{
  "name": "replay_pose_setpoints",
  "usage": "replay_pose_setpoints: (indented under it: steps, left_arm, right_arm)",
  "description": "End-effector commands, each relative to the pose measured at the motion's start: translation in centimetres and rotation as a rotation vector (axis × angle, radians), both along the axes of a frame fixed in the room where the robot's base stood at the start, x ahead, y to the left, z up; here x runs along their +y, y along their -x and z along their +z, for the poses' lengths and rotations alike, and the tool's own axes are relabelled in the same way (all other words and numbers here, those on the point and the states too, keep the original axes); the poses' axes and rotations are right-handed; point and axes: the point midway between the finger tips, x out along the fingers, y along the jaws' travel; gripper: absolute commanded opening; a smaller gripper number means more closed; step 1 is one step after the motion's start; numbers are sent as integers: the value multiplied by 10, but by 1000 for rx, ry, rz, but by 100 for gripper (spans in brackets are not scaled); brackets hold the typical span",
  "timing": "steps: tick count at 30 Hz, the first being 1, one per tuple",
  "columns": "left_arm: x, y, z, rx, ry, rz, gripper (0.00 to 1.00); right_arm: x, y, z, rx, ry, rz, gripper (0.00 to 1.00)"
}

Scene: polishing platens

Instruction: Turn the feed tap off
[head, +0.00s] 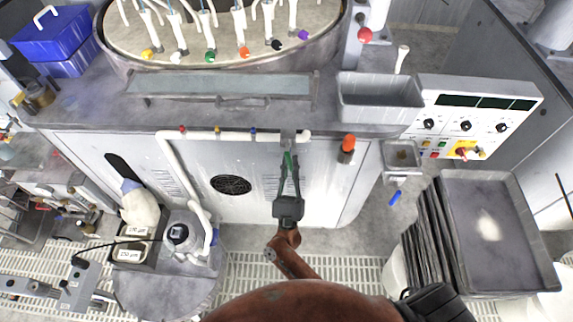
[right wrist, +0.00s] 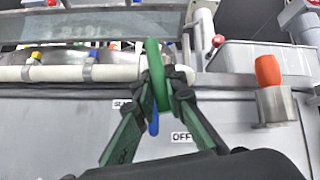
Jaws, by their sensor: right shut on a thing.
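The feed tap sits near the right end of the white feed pipe (head: 232,136) on the front of the polishing machine. Its green handle (right wrist: 158,75) stands between my right gripper's fingertips in the right wrist view. My right gripper (head: 288,162) is shut on that handle, which is mostly covered by the fingers in the head view. A blue tip (right wrist: 153,122) shows just below the fingers. An OFF label (right wrist: 181,137) is on the panel low and right of the handle. Another label (right wrist: 122,104), partly hidden, is to its left. My left gripper is not in view.
An orange-topped holder (head: 347,148) sits right of the tap, close to the gripper. A grey bin (head: 380,103) and control box (head: 478,110) are further right. A blue-handled valve (head: 395,197) hangs below a small tray. Floor grating lies below.

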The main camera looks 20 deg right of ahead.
Motion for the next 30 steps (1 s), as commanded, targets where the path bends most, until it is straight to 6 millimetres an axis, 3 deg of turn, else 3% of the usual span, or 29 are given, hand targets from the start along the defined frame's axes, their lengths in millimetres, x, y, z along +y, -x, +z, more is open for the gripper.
replay_pose_setpoints:
  steps: [1, 12, 22, 30]
  left_arm:
    - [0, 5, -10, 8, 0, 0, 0]
    - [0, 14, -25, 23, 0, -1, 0]
    - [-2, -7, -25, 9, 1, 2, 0]
    - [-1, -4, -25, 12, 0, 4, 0]
  right_arm:
    - [3, -1, -9, -7, -33, 3, 0]
    - [9, -4, -5, -66, -154, 3, 0]
    - [10, -4, -4, -77, -175, 3, 0]
    - [10, -4, -3, -77, -175, 3, 0]
